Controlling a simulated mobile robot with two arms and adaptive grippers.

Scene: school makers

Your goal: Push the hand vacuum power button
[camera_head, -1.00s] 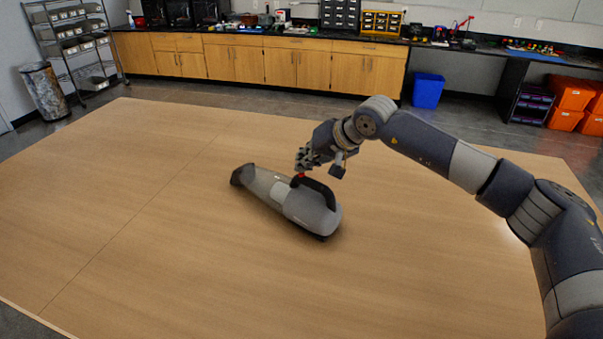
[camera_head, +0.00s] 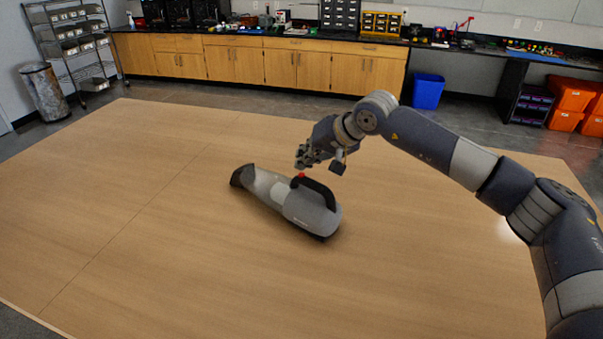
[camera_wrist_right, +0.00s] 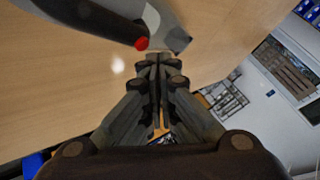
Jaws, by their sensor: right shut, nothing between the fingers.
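The grey and black hand vacuum (camera_head: 310,212) lies on the wooden table, its dark nozzle toward the left and its black handle on top. Its red power button (camera_head: 301,175) sits at the front end of the handle. My right gripper (camera_head: 300,164) is shut and empty, just above the button. In the right wrist view the closed fingertips (camera_wrist_right: 158,58) are beside and slightly below the red button (camera_wrist_right: 142,43) in the picture, close to the vacuum's body (camera_wrist_right: 165,22). I cannot tell whether they touch it. My left gripper is not in view.
The large wooden table (camera_head: 130,230) is otherwise bare around the vacuum. Behind it stand wooden cabinets (camera_head: 300,65) with a dark counter, a blue bin (camera_head: 428,91) and orange crates (camera_head: 570,96). A wire shelf rack (camera_head: 75,45) is at the back left.

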